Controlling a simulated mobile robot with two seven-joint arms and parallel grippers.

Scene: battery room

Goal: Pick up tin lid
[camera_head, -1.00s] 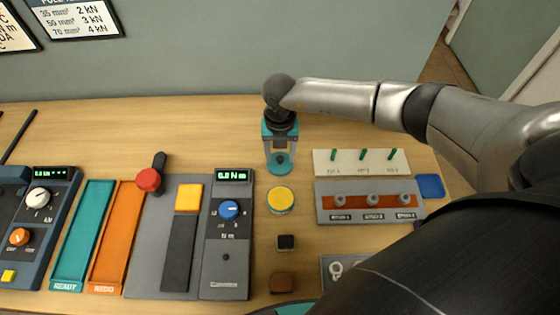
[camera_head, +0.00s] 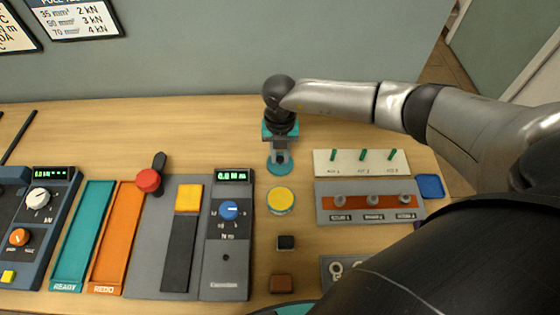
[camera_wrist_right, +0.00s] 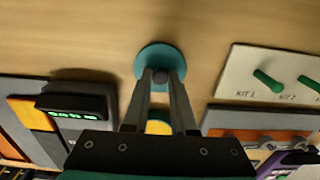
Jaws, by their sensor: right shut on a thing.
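The tin lid (camera_head: 282,168) is a flat teal disc with a small grey knob, lying at the back middle of the wooden table. My right gripper (camera_head: 280,157) points down over it with its fingers closed on the knob. In the right wrist view the lid (camera_wrist_right: 153,58) shows beyond the fingertips, with the knob between the gripper's tips (camera_wrist_right: 160,76). The lid looks flat at table level; I cannot tell any gap under it. A round tin with a yellow top (camera_head: 281,200) stands just in front of the lid. My left gripper is not in view.
To the right are a white board with green pegs (camera_head: 361,162), a grey rack (camera_head: 330,213) and a blue pad (camera_head: 430,186). To the left is a torque device (camera_head: 228,260). Small black (camera_head: 285,242) and brown (camera_head: 281,284) blocks lie in front.

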